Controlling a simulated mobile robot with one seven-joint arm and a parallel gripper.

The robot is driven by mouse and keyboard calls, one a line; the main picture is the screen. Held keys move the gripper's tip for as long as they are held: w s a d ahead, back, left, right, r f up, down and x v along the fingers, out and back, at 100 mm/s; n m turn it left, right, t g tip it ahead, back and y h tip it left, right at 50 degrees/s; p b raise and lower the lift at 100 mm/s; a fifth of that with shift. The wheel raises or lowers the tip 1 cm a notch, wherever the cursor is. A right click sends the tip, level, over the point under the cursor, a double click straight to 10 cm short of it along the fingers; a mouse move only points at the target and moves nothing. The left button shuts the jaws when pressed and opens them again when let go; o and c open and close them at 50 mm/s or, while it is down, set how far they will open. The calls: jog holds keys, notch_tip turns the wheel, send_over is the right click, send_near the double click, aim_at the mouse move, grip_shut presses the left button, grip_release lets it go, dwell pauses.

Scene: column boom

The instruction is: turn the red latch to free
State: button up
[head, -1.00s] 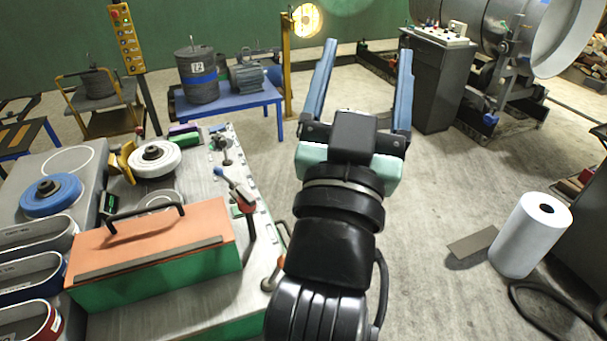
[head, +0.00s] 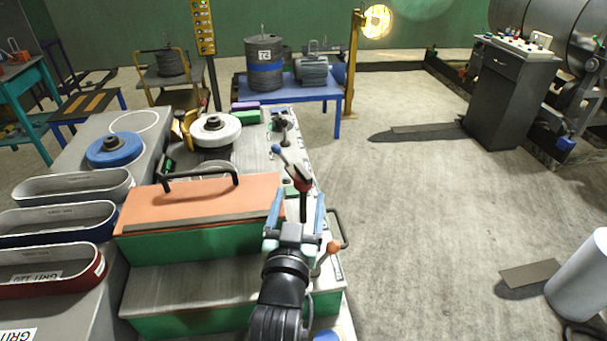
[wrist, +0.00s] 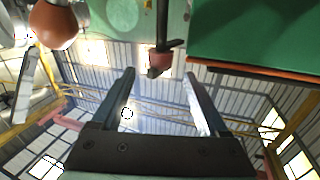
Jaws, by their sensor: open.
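The red latch (head: 299,178) sits on top of a dark upright post at the bench's right side, past my gripper in the head view. A lever with a blue grip (head: 282,156) slants up and to the left by it. My gripper (head: 297,198) is open and empty, its two blue fingers pointing at the latch from the near side. In the wrist view, a dull red part on a dark rod (wrist: 159,60) shows beyond and between the fingertips (wrist: 158,74). Whether the fingertips touch it I cannot tell.
An orange-lidded green box (head: 200,205) with a black handle stands left of my gripper. An orange ball knob (head: 333,247) is close on the right, also large in the wrist view (wrist: 53,24). Open floor (head: 420,210) lies to the right.

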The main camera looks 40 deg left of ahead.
aim_at(302, 184)
jog(key=x, duration=0.7)
jog(key=shift+r, duration=0.1)
grip_shut()
dwell(0.3)
